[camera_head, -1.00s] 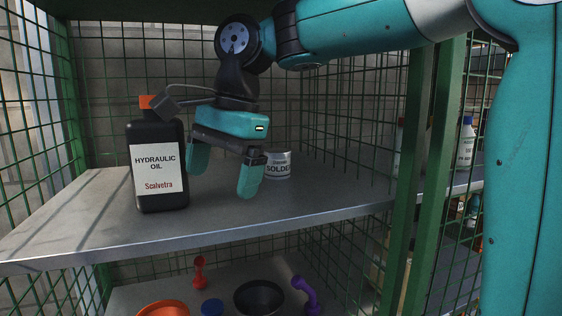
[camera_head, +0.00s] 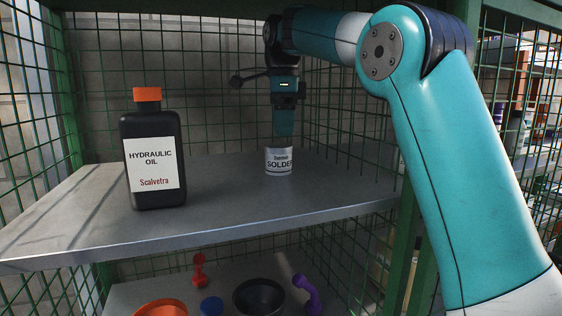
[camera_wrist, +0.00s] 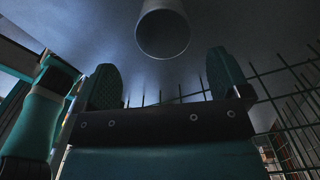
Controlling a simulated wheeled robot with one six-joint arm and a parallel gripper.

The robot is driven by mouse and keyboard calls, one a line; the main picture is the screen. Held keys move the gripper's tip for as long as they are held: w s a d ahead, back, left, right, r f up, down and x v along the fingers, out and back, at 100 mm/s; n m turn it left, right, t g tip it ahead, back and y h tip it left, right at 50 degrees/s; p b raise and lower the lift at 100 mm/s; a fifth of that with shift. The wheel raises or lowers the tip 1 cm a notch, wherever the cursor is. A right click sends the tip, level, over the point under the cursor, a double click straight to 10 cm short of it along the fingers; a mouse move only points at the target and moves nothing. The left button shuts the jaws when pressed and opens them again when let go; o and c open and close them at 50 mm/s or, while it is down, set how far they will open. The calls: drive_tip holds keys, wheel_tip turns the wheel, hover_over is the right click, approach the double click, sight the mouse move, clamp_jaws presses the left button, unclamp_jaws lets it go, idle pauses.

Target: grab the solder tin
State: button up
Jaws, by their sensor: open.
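The solder tin (camera_head: 278,162) is a small silver can with a white "SOLDER" label, upright on the upper metal shelf (camera_head: 230,205). My gripper (camera_head: 284,134) is just above or behind it in the head view, pointing down, and its fingertips are partly hidden by the tin's top. In the wrist view my gripper (camera_wrist: 165,80) has its two teal fingers spread wide. The round end of the tin (camera_wrist: 163,32) shows there beyond the fingertips, roughly centred between them. Nothing is between the fingers.
A black hydraulic oil bottle (camera_head: 153,155) with an orange cap stands at left on the same shelf. Green wire mesh closes the back and sides. A black bowl (camera_head: 259,297), an orange bowl (camera_head: 161,308) and a purple item (camera_head: 307,294) sit on the lower shelf.

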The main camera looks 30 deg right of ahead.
sight(280, 145)
drive_tip(key=f, duration=0.2)
drive_tip(key=f+p, duration=0.1)
drive_tip(key=f, duration=0.5)
drive_tip(key=shift+w+a, duration=0.1)
drive_tip(key=shift+w, duration=0.25)
drive_tip(key=c, duration=1.1)
